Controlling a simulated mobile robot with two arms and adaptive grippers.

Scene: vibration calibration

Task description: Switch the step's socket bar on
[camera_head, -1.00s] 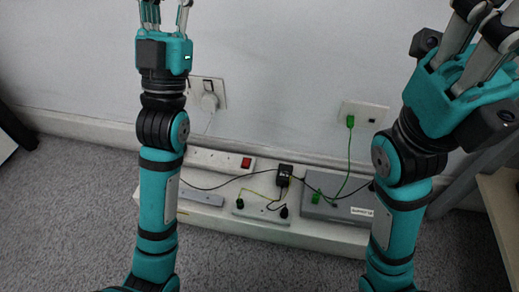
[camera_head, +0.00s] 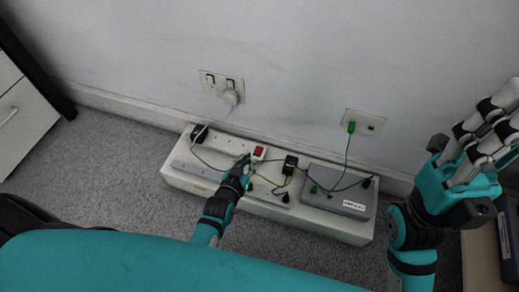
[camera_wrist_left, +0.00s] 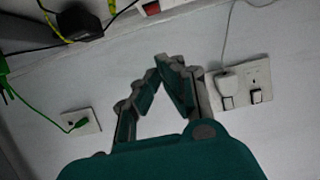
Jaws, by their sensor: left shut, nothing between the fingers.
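The white socket bar (camera_head: 228,144) lies along the back of the white step (camera_head: 320,229) against the wall. Its red switch (camera_head: 258,151) is at its right end; I cannot tell its rocker position. The switch also shows at the top edge of the left wrist view (camera_wrist_left: 152,9). My left gripper (camera_head: 245,160) is shut and empty, with its tips just in front of and slightly left of the switch. I cannot tell whether they touch the bar. My right gripper (camera_head: 512,108) is raised at the right, open and empty, partly beyond the frame edge.
A black adapter (camera_head: 290,164), a grey box (camera_head: 340,192) and cables stand right of the switch. A double wall socket with a white plug (camera_head: 231,97) and a wall plate with a green plug (camera_head: 351,127) are above. Carpet is clear in front.

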